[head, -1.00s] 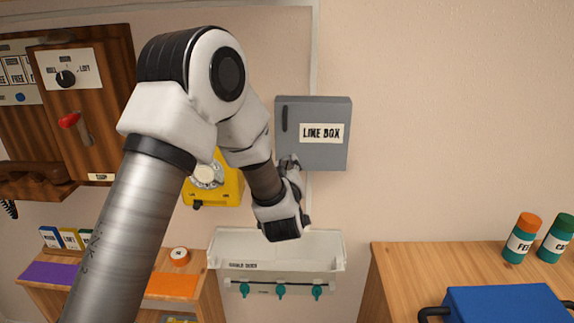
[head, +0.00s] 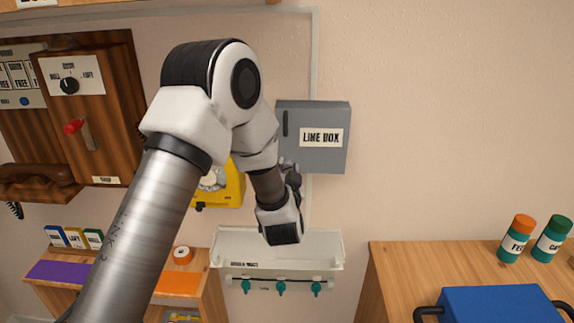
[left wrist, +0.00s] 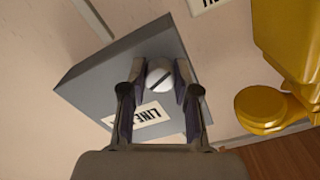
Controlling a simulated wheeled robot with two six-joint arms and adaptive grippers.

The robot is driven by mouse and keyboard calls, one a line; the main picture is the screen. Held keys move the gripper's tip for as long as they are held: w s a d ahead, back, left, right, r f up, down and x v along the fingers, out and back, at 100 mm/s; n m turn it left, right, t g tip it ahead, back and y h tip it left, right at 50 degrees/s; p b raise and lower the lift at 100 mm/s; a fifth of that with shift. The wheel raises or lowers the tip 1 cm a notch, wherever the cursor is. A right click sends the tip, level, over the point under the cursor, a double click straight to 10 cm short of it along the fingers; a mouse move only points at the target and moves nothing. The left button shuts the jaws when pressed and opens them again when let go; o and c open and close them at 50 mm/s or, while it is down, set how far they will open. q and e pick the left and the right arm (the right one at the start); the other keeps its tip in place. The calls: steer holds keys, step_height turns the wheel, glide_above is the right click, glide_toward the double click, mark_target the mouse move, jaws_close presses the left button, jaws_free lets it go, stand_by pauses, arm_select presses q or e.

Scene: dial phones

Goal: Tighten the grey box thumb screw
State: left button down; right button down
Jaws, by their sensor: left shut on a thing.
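The grey box (head: 338,158), labelled LINE BOX, hangs on the wall in the head view, with a dark handle at the left of its front. The left wrist view shows the box (left wrist: 110,68) tilted, with its label partly behind my fingers. A pale round slotted screw head (left wrist: 159,75) sits between my left fingertips there. My left gripper (left wrist: 159,88) is shut on this thumb screw. In the head view the left gripper (head: 290,168) is at the box's lower left edge, and the screw is hidden. My right gripper is not in view.
A yellow dial phone (head: 228,190) is left of the box, partly behind my arm. A white tray (head: 325,250) with teal hooks is below. A wooden counter (head: 410,265) holds a blue case (head: 505,303) and bottles. The wall right of the box is clear.

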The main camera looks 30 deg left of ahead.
arm_select(q)
steer(key=m+p, duration=1.1)
steer(key=m, duration=1.1)
steer(key=shift+m, duration=0.4)
steer(key=c, duration=0.9)
jaws_free()
steer(key=shift+f, duration=0.1)
steer(key=shift+o, duration=0.2)
steer(key=v, duration=1.2)
